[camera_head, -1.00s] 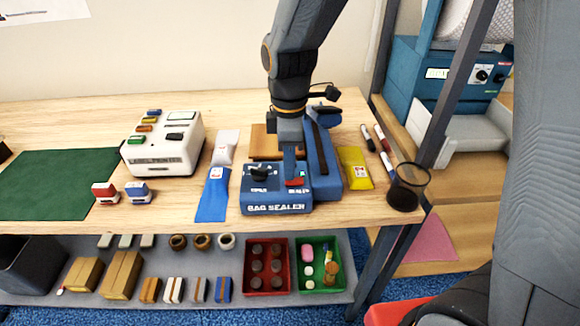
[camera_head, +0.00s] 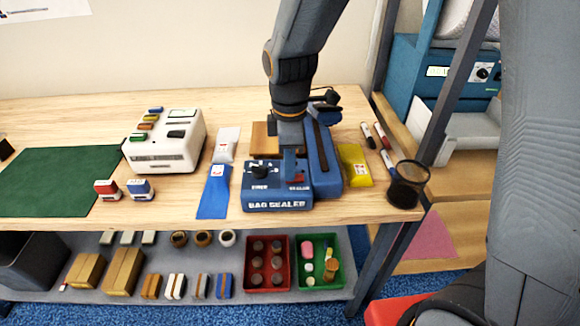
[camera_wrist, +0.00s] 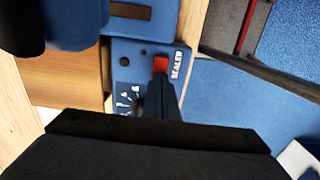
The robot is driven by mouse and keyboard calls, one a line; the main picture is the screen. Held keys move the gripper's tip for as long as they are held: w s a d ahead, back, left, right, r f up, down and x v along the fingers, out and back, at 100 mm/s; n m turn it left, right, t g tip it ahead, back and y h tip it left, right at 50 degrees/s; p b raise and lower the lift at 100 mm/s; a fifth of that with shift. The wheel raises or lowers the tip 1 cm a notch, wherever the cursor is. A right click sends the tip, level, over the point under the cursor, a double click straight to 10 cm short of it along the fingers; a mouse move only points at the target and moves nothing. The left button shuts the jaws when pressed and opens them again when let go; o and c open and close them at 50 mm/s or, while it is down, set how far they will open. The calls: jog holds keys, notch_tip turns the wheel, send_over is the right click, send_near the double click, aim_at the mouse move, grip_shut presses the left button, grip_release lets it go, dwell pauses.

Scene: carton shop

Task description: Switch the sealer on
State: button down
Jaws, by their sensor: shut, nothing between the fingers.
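The blue bag sealer (camera_head: 277,206) stands on the wooden table, with a dial (camera_head: 261,172) at the left of its front panel. Its red switch (camera_head: 299,179) is at the right of the panel, partly hidden by my gripper. My gripper (camera_head: 290,181) is shut and empty, pointing down at the panel by the switch. In the wrist view the red switch (camera_wrist: 160,64) shows just beyond the fingertips (camera_wrist: 158,77), above the printed word SEALER. I cannot tell whether the fingertips touch it or which way it is tipped.
A blue packet (camera_head: 214,193) lies left of the sealer and a yellow packet (camera_head: 354,166) right of it. A white label printer (camera_head: 165,148) stands further left. A black mesh cup (camera_head: 408,185) is near the table's right edge.

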aim_at(296, 178)
jog(key=shift+d+p, duration=0.3)
jog(key=shift+d, duration=0.5)
jog(key=shift+r, duration=0.1)
jog(key=shift+r+p, duration=0.45)
jog(key=shift+r, duration=0.05)
notch_tip(296, 178, up, 13)
